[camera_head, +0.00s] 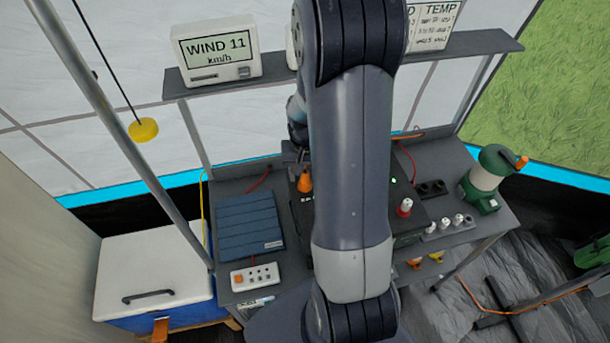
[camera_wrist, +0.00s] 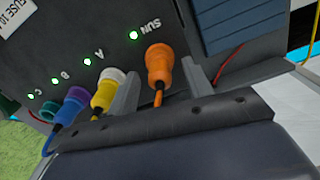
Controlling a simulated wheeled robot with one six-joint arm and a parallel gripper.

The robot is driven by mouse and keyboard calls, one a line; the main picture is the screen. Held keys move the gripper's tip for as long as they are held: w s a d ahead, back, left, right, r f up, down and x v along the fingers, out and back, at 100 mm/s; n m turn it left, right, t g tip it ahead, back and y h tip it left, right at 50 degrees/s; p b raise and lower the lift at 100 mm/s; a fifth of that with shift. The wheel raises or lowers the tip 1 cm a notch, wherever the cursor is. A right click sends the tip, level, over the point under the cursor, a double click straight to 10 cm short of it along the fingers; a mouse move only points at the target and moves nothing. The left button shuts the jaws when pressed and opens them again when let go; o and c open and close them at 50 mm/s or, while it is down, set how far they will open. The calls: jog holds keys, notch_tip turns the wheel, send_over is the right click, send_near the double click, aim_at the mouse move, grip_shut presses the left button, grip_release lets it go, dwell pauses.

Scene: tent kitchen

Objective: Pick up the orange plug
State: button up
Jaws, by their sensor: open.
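The orange plug (camera_wrist: 158,64) sits in a dark box (camera_wrist: 75,45), below the label SUN and its green light. An orange cord runs down from it. My gripper (camera_wrist: 160,77) is open, with one finger on each side of the orange plug; I cannot tell whether either finger touches it. In the head view the orange plug (camera_head: 305,182) shows just left of my arm, with my gripper (camera_head: 297,158) at it, partly hidden by the arm.
A yellow plug (camera_wrist: 108,92) and a blue-purple plug (camera_wrist: 73,105) stand close beside in the wrist view. A blue ribbed panel (camera_head: 248,225) and a white switch box (camera_head: 255,277) lie left on the desk.

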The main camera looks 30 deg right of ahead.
jog(key=shift+f, duration=0.3)
grip_shut()
dwell(0.4)
